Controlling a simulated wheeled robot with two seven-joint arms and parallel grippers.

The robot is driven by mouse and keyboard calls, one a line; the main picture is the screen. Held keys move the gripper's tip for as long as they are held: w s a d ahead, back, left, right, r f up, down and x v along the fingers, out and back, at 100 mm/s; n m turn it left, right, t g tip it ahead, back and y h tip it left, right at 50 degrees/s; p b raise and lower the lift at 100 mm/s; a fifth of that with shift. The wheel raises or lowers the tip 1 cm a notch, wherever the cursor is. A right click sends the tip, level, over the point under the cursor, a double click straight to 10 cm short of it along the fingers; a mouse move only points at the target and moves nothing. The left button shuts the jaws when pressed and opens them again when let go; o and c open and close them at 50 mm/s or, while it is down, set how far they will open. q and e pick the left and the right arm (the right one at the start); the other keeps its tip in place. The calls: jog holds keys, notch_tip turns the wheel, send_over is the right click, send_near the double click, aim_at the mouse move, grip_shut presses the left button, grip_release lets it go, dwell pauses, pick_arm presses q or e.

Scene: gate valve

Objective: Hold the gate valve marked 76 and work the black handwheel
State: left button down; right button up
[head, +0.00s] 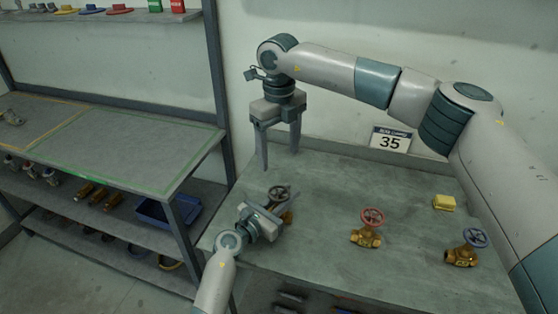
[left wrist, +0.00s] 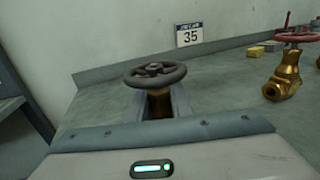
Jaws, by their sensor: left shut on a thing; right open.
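A brass gate valve with a black handwheel (head: 279,193) stands at the left part of the table. Its handwheel also shows in the left wrist view (left wrist: 155,74), level above the brass body. My left gripper (head: 276,213) is shut on this valve's body, below the handwheel. My right gripper (head: 280,160) hangs above the black handwheel, open and empty, its fingers pointing down and apart from the wheel. No mark 76 can be read on the valve in either view.
A red-wheel valve (head: 368,228) and a blue-wheel valve (head: 467,247) stand farther right. A yellow block (head: 444,203) lies near the back right. A sign reading 35 (head: 391,139) is at the table's back. A shelf rack (head: 110,140) stands left.

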pick_arm(q)
jog(key=shift+f, duration=0.1)
dwell(0.3)
jog(key=c, duration=1.5)
grip_release()
jog(key=v, duration=1.2)
